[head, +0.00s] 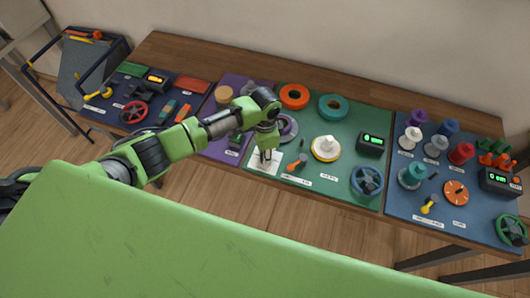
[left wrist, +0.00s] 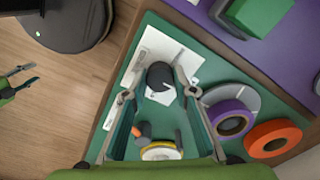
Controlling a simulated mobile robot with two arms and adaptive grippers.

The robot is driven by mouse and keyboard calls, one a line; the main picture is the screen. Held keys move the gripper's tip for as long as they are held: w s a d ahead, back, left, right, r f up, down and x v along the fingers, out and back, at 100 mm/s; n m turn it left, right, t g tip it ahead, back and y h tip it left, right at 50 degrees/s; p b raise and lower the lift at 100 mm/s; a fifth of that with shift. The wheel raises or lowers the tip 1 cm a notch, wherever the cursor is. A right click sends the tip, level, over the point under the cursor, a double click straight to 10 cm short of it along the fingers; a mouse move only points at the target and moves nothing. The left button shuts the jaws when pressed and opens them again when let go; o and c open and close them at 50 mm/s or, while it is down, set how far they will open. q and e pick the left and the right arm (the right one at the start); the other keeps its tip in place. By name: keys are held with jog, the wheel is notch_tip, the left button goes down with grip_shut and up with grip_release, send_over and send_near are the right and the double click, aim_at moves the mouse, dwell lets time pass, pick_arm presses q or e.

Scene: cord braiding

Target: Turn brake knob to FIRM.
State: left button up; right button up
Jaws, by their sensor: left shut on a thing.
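A dark round knob (left wrist: 160,76) stands on a white card (left wrist: 150,58) at the edge of the green mat in the left wrist view. The fingers of my left gripper (head: 266,157) are on either side of the knob, shut on it. In the head view the gripper points down over the white card (head: 260,166) and hides the knob. The lettering on the card is too small to read, so the knob's setting cannot be told. My right gripper (left wrist: 27,77) shows at the left edge of the left wrist view, fingers apart and empty, away from the table.
An orange-handled tool (head: 297,163) and a yellow-and-white spool (head: 326,148) lie close right of my left gripper. A purple ring (head: 285,128), an orange ring (head: 294,96) and a teal ring (head: 333,107) are behind. A blue handwheel (head: 367,181) stands farther right.

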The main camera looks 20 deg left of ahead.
dwell(0.3)
pick_arm(q)
jog(key=o, duration=1.1)
notch_tip(320, 180, up, 12)
jog(key=shift+f, duration=0.1)
